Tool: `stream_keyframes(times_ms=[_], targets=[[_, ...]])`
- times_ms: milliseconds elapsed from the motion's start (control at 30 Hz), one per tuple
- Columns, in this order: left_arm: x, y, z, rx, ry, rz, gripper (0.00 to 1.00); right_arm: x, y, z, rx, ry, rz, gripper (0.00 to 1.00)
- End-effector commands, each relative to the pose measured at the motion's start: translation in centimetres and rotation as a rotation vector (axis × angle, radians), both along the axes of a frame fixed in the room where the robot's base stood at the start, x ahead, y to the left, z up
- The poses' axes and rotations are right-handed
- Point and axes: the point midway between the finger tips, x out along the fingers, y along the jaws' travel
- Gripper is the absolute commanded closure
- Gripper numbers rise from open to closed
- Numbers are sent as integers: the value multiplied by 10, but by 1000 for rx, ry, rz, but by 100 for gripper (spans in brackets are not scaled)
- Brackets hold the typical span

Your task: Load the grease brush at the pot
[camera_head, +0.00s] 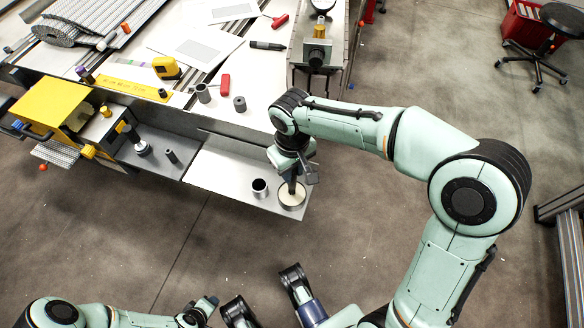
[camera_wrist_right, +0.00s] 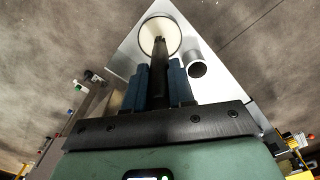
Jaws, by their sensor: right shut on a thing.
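The pot (camera_head: 291,204) is a round container with pale cream contents at the front right corner of the metal shelf. It also shows in the right wrist view (camera_wrist_right: 178,46). My right gripper (camera_head: 297,173) is above the pot, shut on the dark grease brush (camera_wrist_right: 160,72), with a blue finger on each side. The brush points down and its end overlaps the pot's opening; I cannot tell how deep it reaches. My left gripper (camera_head: 208,302) is low at the bottom edge of the head view, away from the shelf, and its jaws are unclear.
An empty metal cup (camera_head: 260,189) stands just left of the pot. A yellow-topped unit (camera_head: 50,104) and small parts are further left. The workbench (camera_head: 262,88) behind holds papers, a yellow tape measure (camera_head: 166,68) and red-handled tools. The floor in front is clear.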

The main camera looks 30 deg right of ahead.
Motion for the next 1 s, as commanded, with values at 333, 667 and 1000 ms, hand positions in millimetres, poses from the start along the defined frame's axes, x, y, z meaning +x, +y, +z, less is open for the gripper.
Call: stream_keyframes(times_ms=[333,667,1000], targets=[[0,0,-2,0,1,0,57,0,0,-3,0,0,0,100],[0,0,-5,0,2,0,57,0,0,-7,0,0,0,100],[0,0,-7,0,3,-1,57,0,0,-10,0,0,0,100]])
